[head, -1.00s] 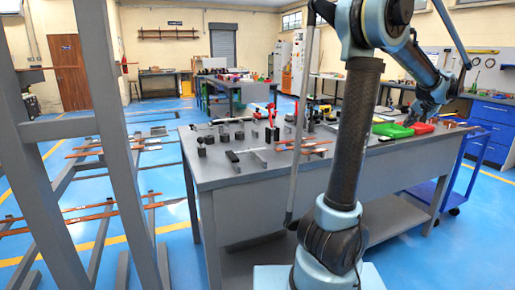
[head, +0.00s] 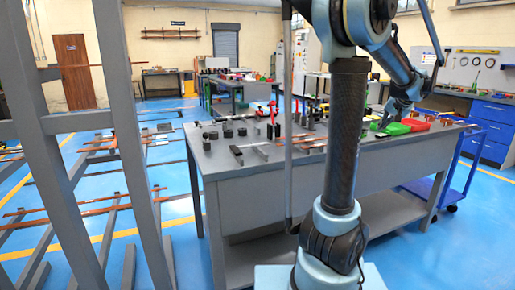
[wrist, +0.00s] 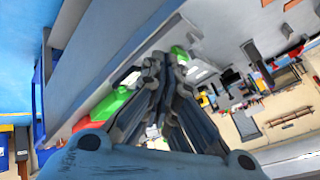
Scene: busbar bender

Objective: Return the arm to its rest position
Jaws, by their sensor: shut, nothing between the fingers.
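My arm rises in the middle of the head view and bends over to the right. My gripper (head: 382,122) is at its far end, small and dark, in front of or above the bench beside the green bin (head: 395,129). In the wrist view, the fingers of my gripper (wrist: 152,66) are together with nothing between them. The green bin also shows in the wrist view (wrist: 108,106), left of the fingers. I cannot tell the exact gap between gripper and bench.
The grey workbench (head: 300,185) stands close in front, with dark blocks, bars and a red bin (head: 418,125) on it. A grey rack (head: 95,120) with copper bars stands at the left. A blue cart (head: 455,178) is at the right. Blue floor is open beyond the cart.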

